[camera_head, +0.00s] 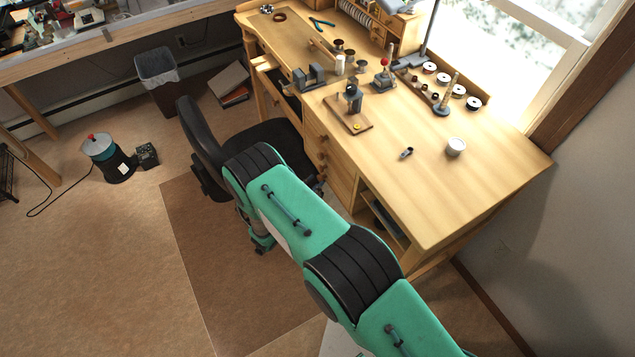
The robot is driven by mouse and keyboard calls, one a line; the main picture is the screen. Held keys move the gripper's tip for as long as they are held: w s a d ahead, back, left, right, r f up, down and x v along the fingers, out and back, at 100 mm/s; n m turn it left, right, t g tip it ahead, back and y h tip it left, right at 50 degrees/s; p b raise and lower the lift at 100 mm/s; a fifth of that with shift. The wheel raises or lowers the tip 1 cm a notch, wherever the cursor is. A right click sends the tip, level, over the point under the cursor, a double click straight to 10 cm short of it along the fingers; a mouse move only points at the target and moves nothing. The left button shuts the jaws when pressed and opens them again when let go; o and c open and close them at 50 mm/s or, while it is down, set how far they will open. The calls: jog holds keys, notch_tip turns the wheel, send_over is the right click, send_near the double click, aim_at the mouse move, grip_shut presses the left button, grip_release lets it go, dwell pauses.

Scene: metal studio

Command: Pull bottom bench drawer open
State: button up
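The wooden bench (470,170) stands at the right, its drawer stack (338,172) facing the chair. Several round knobs show on the drawer fronts. The upper drawer fronts look flush with the bench. The bottom drawer is not clearly visible; my green and black arm passes in front of the lower part of the stack. My arm reaches from the lower right corner up to the left and bends down near the chair.
A black office chair (201,135) stands close to the drawers, beside my arm. An open shelf (383,222) is right of the drawers. Tools and a white cup (455,147) sit on the benchtop. A bin (157,72) and canister (108,158) stand left.

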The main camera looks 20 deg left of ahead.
jog(key=shift+x, duration=1.4)
jog(key=shift+c, duration=0.2)
grip_shut()
